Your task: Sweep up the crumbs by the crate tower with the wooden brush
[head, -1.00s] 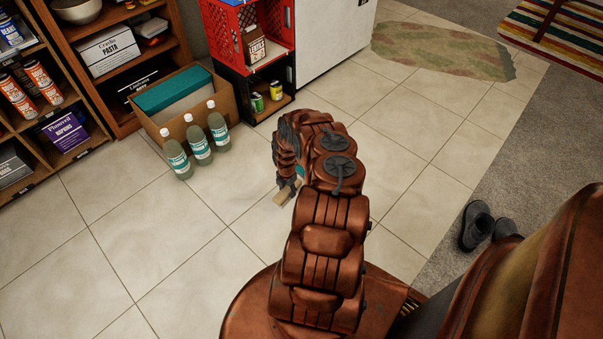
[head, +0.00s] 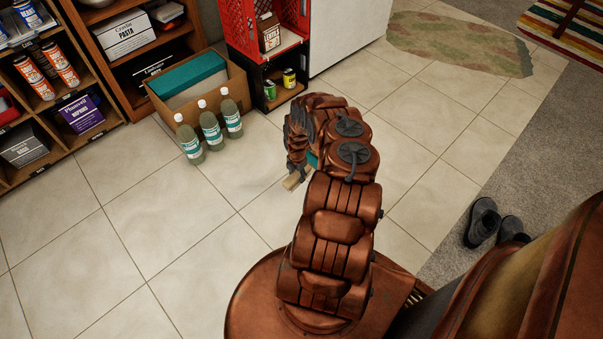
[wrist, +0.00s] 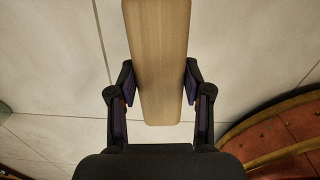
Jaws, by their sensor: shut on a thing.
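The wooden brush (wrist: 158,60) shows in the wrist view as a pale wooden block between the two fingers of my gripper (wrist: 159,84), which is shut on it. In the head view a small end of the brush (head: 293,183) pokes out left of my arm, over the tiles; the gripper itself is mostly hidden behind the arm. The crate tower stands beyond my arm: a red crate (head: 240,28) on top of a black crate (head: 252,84). I cannot make out any crumbs in either view.
Three bottles (head: 211,131) stand before a cardboard box (head: 238,83) left of the tower. Wooden shelves (head: 110,105) line the left side. A white cabinet (head: 340,35) is right of the tower. Slippers (head: 482,222) lie on grey carpet at right. Tiles at left are clear.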

